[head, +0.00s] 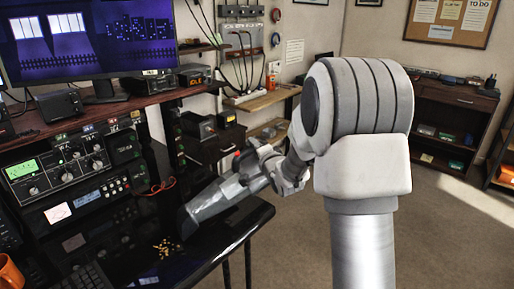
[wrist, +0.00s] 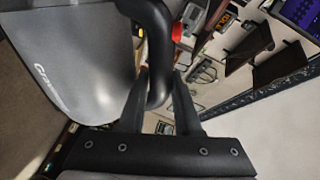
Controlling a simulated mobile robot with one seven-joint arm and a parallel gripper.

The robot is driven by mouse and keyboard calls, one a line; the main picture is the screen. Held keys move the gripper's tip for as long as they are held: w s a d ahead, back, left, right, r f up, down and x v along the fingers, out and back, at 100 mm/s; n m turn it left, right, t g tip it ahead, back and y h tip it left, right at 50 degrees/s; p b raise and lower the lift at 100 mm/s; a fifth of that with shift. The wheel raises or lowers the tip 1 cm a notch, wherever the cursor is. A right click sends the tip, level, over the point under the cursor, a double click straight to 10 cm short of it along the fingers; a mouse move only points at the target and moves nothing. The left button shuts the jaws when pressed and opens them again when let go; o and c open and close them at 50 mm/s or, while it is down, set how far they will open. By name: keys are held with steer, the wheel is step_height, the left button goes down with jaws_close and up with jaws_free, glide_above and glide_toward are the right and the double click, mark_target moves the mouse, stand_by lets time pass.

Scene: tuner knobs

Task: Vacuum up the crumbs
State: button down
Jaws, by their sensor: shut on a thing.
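In the head view a handheld vacuum (head: 218,200) with a grey body slants down to the left over the black desk, its nozzle low above the desktop. Its grey body (wrist: 85,75) and black handle (wrist: 158,45) fill the upper left of the wrist view. My gripper (wrist: 163,82) is shut on the handle; in the head view my gripper (head: 284,172) is at the vacuum's upper right end. Yellow crumbs (head: 167,247) lie in a small patch on the desk, just left of and nearer than the nozzle. Whether the nozzle touches the desk I cannot tell.
The black desk (head: 225,250) has a bare front part right of the crumbs. Radio equipment with knobs (head: 62,165) stands along its left side, with a monitor (head: 95,40) above. An orange mug (head: 10,272) is at the lower left. Open carpet lies to the right.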

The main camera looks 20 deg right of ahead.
steer(key=shift+r, duration=0.25)
steer(key=shift+s+a+b, duration=0.35)
steer(key=shift+s+a, duration=0.15)
steer(key=shift+a, duration=0.25)
steer(key=shift+s+a+b, duration=0.4)
steer(key=shift+s+a, duration=0.05)
steer(key=shift+a, duration=0.3)
steer(key=shift+s+a+b, duration=0.35)
steer(key=shift+s+a, duration=0.15)
steer(key=shift+a, duration=0.25)
steer(key=shift+r, duration=0.1)
step_height(320, 180, up, 8)
steer(key=p, duration=0.5)
